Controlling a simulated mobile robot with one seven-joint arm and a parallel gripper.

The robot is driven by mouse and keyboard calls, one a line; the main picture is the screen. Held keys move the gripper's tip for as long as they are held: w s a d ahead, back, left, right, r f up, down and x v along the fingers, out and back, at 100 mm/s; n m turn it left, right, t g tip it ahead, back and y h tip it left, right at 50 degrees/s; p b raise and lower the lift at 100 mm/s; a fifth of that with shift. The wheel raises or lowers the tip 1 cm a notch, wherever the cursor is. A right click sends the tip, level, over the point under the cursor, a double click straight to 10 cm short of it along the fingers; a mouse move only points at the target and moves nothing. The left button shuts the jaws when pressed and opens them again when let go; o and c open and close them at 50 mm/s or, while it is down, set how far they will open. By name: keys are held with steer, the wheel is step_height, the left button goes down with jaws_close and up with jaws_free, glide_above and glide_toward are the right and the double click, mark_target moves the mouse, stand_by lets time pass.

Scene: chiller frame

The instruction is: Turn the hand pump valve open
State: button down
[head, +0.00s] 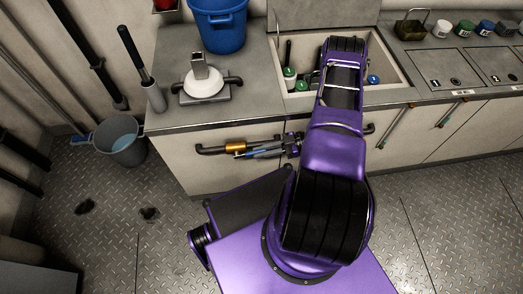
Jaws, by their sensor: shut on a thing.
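The valve is on a dark pipe (212,150) along the front face of the counter, below its edge. Its brass-coloured body (235,146) is at the middle of the pipe. A blue handle (262,153) shows just right of and below the brass body. My gripper (268,152) comes in from the right, low in front of the cabinet face, and is shut on the valve handle. The fingers and handle overlap and are small, so the exact grip and the handle's angle are hard to tell.
A white dome-shaped fitting (204,86) stands on the counter above the valve. A blue bucket (219,24) is behind it. A grey bucket (121,141) stands on the floor at left. The floor at left is mostly clear.

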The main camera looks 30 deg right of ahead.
steer(key=c, duration=0.9)
jaws_free()
steer(key=shift+a, duration=0.1)
steer(key=shift+o, duration=0.2)
